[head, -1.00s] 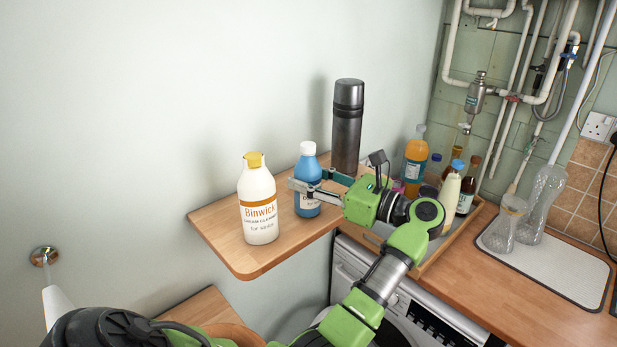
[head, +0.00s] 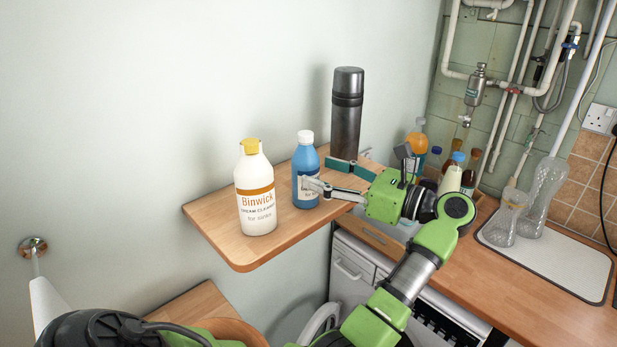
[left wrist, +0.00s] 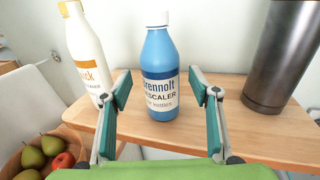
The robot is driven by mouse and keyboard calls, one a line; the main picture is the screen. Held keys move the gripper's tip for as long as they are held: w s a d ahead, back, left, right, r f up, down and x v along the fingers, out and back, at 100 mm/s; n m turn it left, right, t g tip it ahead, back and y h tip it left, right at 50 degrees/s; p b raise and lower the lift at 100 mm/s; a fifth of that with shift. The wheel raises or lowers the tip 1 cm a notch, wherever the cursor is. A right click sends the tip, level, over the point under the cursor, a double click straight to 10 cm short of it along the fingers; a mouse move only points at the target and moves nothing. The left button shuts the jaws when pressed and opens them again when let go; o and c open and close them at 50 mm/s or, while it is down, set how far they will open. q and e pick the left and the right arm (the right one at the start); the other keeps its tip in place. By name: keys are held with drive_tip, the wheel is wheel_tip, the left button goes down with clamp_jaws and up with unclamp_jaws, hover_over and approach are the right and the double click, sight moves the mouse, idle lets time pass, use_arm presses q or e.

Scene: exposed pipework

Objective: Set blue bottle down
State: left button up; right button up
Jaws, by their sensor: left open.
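The blue bottle (head: 306,165) with a white cap stands upright on the wooden wall shelf (head: 215,217), between a white bottle and a dark flask. It also shows in the left wrist view (left wrist: 160,66), its label reading "Brennolt descaler". My left gripper (head: 318,173) is open, to the right of the bottle. In the left wrist view the spread fingers (left wrist: 160,88) have clear gaps on both sides of the bottle, which appears at or just beyond the tips. My right gripper is not in view.
The white Binwick bottle (head: 255,195) with a yellow cap is close on the left. The dark metal flask (head: 346,115) stands behind, near the wall. Several bottles stand on the counter at right, beside glass vases. A fruit bowl (left wrist: 24,164) is below the shelf. The shelf's front corner is bare.

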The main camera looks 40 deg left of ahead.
use_arm(q)
drive_tip(key=w+d+b, duration=0.1)
drive_tip(key=d+b, duration=0.2)
drive_tip(key=d, duration=0.4)
drive_tip(key=shift+w+d, duration=0.15)
